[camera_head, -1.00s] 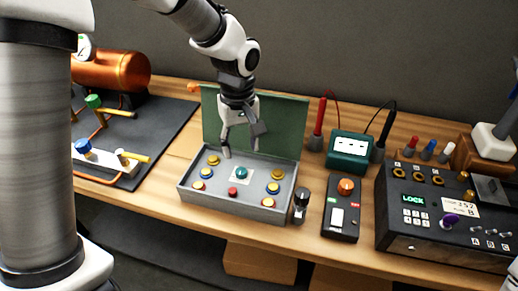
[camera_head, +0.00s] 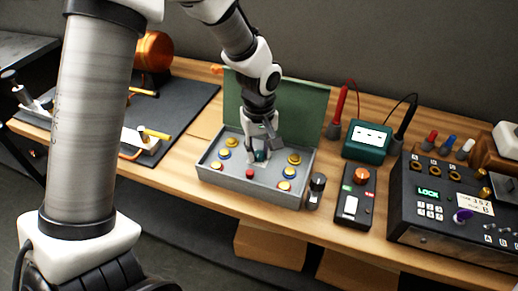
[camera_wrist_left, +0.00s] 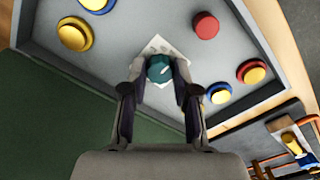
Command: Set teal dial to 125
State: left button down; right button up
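The teal dial (camera_wrist_left: 160,68) is a small round knob with a white pointer mark, on a pale square plate in the grey control box. In the head view the dial (camera_head: 262,156) is mostly hidden by my left gripper (camera_head: 259,152), which reaches down over it from above. In the left wrist view my left gripper (camera_wrist_left: 160,92) has its two fingers apart, one on each side of the dial. A small gap seems to show between fingers and dial, but I cannot tell whether either touches. The numbers around the dial are not readable. My right gripper is not in view.
The grey box (camera_head: 235,183) also bears a red button (camera_head: 250,174) and several yellow buttons close around the dial. Its green lid (camera_head: 300,98) stands open behind. A black-topped knob (camera_head: 317,184) and a black device with an orange dial (camera_head: 361,177) stand to the right.

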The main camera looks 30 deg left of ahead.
pick_arm(q)
jog(key=shift+s, duration=0.1)
dwell(0.8)
jog(key=m+p, duration=0.2)
jog(key=shift+r+m, duration=0.1)
jog(key=shift+m, duration=0.2)
jog(key=shift+m+p, duration=1.3)
jog(key=shift+m, duration=0.2)
jog(key=shift+f, duration=0.2)
jog(key=c, duration=1)
grip_release()
jog(key=shift+o, duration=0.6)
jog(key=shift+r, duration=0.1)
